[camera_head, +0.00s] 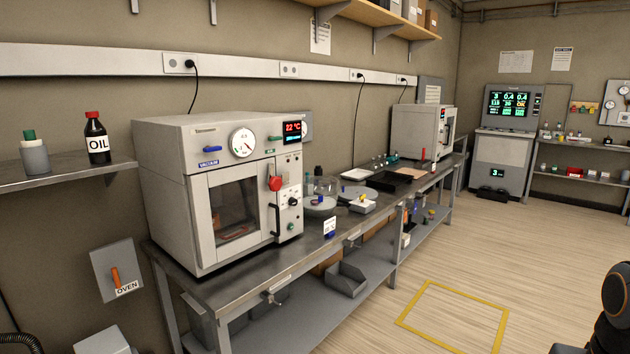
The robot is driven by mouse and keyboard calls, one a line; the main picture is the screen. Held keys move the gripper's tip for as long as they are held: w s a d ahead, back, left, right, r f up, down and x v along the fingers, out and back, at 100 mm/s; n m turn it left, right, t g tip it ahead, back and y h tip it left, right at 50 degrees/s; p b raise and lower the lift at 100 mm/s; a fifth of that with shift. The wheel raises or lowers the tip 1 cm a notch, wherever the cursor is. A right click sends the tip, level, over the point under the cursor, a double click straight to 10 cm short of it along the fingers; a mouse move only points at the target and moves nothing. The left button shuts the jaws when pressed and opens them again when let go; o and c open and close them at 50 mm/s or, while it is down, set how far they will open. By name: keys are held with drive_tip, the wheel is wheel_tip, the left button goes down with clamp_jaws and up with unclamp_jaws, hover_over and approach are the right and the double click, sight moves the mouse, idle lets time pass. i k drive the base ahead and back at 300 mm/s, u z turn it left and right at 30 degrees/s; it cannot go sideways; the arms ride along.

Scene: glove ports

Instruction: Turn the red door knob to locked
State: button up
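The red door knob (275,183) is on the front of the grey vacuum oven (170,150), at the right edge of its windowed door (232,210). The knob appears to point mostly upright, but it is too small to tell its exact setting or read any marks. The door looks closed, with a dark vertical handle (277,219) below the knob. My gripper is not in view; only a dark part of my arm with an orange ring shows at the lower right, well away from the oven.
The oven stands on a metal bench (235,282) with dishes and trays to its right. A shelf (60,176) with an oil bottle (97,140) is at left. An orange switch (116,277) labelled OVEN is below it. Open floor with a yellow marked square (455,312) lies in front.

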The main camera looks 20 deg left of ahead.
sight(274, 183)
drive_tip(key=z, duration=0.05)
drive_tip(key=i, duration=0.6)
drive_tip(key=u, duration=0.7)
drive_tip(key=i, duration=0.7)
drive_tip(key=u, duration=0.7)
